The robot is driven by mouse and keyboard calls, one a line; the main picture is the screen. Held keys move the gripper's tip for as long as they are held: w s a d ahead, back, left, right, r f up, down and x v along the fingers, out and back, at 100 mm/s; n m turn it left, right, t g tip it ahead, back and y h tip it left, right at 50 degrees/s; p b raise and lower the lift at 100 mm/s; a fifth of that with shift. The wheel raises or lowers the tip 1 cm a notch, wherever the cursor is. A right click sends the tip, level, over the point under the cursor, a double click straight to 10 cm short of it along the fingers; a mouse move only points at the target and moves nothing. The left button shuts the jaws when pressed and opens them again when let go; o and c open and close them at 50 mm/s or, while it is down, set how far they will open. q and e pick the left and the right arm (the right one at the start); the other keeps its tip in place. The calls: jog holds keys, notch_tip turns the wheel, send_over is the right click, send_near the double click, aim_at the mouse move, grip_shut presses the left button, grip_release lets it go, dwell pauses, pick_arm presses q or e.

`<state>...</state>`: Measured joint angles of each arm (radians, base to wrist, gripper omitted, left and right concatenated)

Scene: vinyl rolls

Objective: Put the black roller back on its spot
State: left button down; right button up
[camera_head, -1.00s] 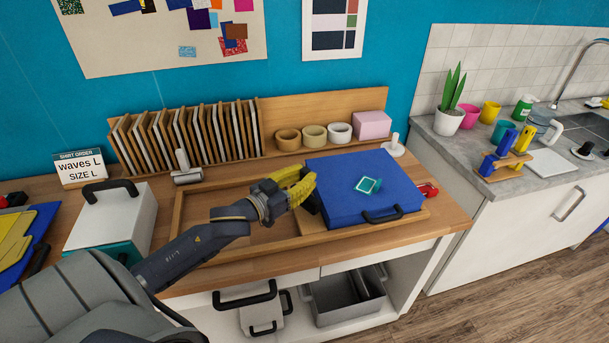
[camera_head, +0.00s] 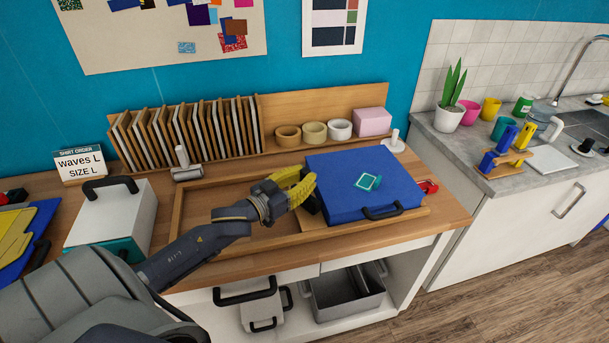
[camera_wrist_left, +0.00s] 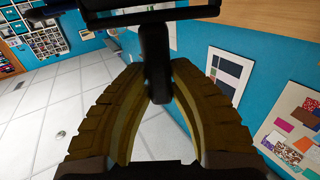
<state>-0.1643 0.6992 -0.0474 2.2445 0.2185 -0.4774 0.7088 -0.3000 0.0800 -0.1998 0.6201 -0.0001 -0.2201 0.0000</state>
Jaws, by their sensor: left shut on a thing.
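My left gripper (camera_head: 298,188), with yellow ribbed fingers, is over the worktable at the left edge of the blue press or case. In the left wrist view the fingers (camera_wrist_left: 158,100) are shut on the black handle of the black roller (camera_wrist_left: 155,40). Its dark frame crosses the top of that view. In the head view only a small dark part of the roller (camera_head: 311,204) shows beside the fingertips, against the blue case; whether it touches the case I cannot tell. My right gripper is not in view.
The blue case (camera_head: 345,185) lies on a wooden board. A shallow wooden tray (camera_head: 180,215) is to its left. A grey roller (camera_head: 186,172) stands behind the tray, by the rack of frames (camera_head: 190,135). Tape rolls (camera_head: 314,133) and a pink box (camera_head: 371,121) sit on the back shelf.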

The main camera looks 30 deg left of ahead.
pick_arm(q)
jog(key=shift+f, duration=0.2)
dwell(0.5)
jog(key=shift+f, duration=0.4)
jog(key=shift+f, duration=0.2)
dwell(0.4)
grip_release()
dwell(0.6)
jog(key=shift+s, duration=0.1)
dwell(0.4)
jog(key=v, duration=0.9)
dwell(1.0)
